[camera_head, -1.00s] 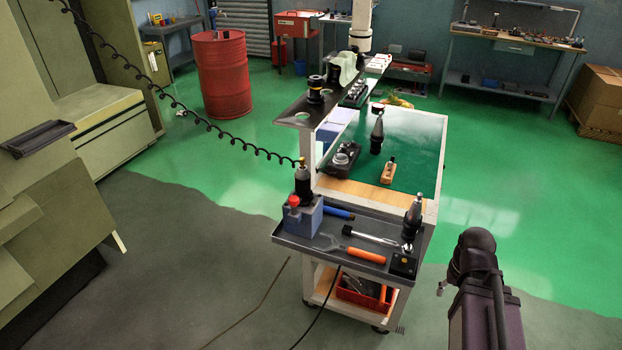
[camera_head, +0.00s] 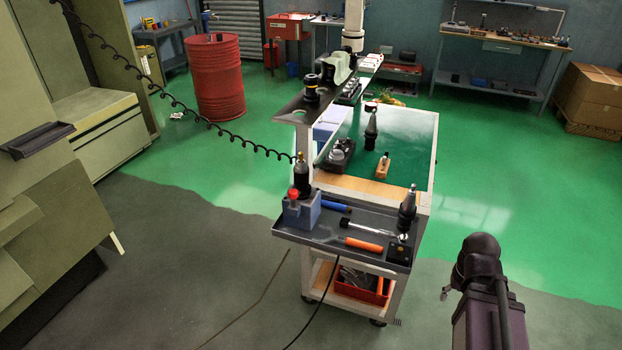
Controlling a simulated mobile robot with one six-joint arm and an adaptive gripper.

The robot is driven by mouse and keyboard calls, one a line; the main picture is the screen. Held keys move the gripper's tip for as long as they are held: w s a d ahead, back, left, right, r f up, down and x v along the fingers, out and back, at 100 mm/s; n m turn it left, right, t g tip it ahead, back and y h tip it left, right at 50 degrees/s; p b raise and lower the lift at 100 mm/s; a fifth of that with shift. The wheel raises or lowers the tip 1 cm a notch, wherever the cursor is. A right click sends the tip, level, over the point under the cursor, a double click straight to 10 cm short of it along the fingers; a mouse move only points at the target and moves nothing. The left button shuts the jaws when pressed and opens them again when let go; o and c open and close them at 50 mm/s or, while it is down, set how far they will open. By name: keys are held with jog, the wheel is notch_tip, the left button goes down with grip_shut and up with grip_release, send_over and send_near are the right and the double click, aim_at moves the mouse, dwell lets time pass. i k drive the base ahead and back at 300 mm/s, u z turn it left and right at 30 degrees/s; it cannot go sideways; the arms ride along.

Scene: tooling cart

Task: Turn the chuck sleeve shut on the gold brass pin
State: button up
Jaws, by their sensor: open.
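The chuck is a black upright cylinder whose dark sleeve (camera_head: 302,182) stands at the left of the cart's top tray. A small gold brass pin (camera_head: 300,157) sticks up from its top. The chuck stands in or behind a blue-grey block (camera_head: 302,211) with a red knob (camera_head: 293,194). How tightly the sleeve sits on the pin is too small to tell. Dark parts of my own body stand at the lower right, well apart from the chuck. I cannot make out my gripper's fingers in this view.
The dark tray (camera_head: 335,245) also holds a blue-handled tool (camera_head: 336,206), an orange-handled tool (camera_head: 363,244), a ratchet-like tool (camera_head: 374,231) and a black tool holder (camera_head: 407,210). A shelf (camera_head: 290,113) rises behind the chuck. A coiled black hose (camera_head: 190,112) hangs across the left. Green floor at right is open.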

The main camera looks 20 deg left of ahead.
aim_at(301, 176)
jog(key=k, duration=1.4)
jog(key=u, duration=1.15)
jog(key=i, duration=1.05)
jog(key=z, duration=0.1)
